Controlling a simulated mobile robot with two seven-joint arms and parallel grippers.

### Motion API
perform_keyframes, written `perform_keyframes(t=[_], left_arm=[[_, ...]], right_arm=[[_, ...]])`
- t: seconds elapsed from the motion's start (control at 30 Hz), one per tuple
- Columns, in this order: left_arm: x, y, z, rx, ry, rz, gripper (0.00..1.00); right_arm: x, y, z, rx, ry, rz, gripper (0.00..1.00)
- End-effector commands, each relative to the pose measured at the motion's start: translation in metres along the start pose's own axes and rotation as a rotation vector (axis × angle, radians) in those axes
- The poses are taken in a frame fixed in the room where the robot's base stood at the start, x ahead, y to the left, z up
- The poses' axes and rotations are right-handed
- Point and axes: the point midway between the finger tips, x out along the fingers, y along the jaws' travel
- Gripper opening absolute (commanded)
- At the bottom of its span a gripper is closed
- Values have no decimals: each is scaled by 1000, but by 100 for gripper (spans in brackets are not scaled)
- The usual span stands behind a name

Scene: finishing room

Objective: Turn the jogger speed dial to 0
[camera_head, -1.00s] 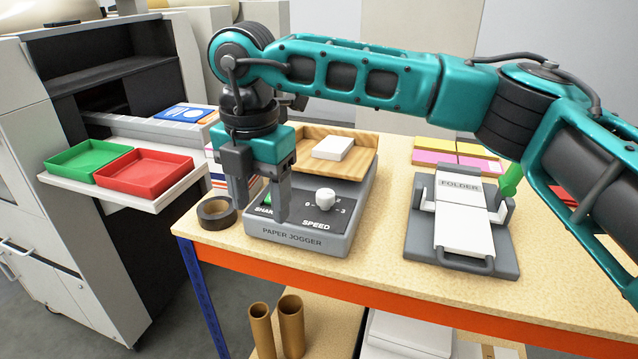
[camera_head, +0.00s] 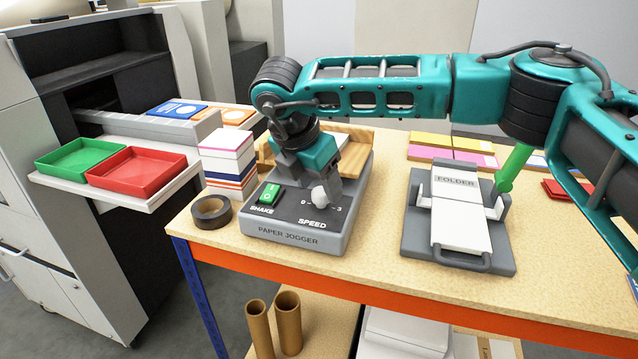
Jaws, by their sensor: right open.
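The paper jogger (camera_head: 288,237) is a grey box on the table with a wooden tray on top at the back. Its white speed dial (camera_head: 320,196) sits on the dark front panel above the word SPEED. A 0 shows to its left and a 3 to its right; I cannot tell where the dial points. My right gripper (camera_head: 324,186) is open and down at the dial, with a finger just to the dial's right. The other finger is hard to make out, and I cannot tell whether either touches the dial. My left gripper is not in view.
The green SHAKE switch (camera_head: 269,194) is left of the dial. A tape roll (camera_head: 212,212) and a stack of paper (camera_head: 228,163) stand left of the jogger. The folder (camera_head: 459,215) is to its right, with bare tabletop between them.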

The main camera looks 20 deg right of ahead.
Motion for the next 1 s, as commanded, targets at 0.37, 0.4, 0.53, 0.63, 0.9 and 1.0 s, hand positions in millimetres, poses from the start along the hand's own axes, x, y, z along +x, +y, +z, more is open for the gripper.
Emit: perform_keyframes(t=[0.37,0.4,0.53,0.63,0.9,1.0], left_arm=[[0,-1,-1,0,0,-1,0],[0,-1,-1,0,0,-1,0],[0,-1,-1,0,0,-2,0],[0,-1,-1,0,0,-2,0],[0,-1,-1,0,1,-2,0],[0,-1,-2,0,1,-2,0]], right_arm=[[14,0,0,0,1,1,60],[14,0,0,0,1,1,60],[14,0,0,0,1,1,52],[14,0,0,0,1,1,43],[14,0,0,0,1,1,17],[14,0,0,0,1,1,7]])
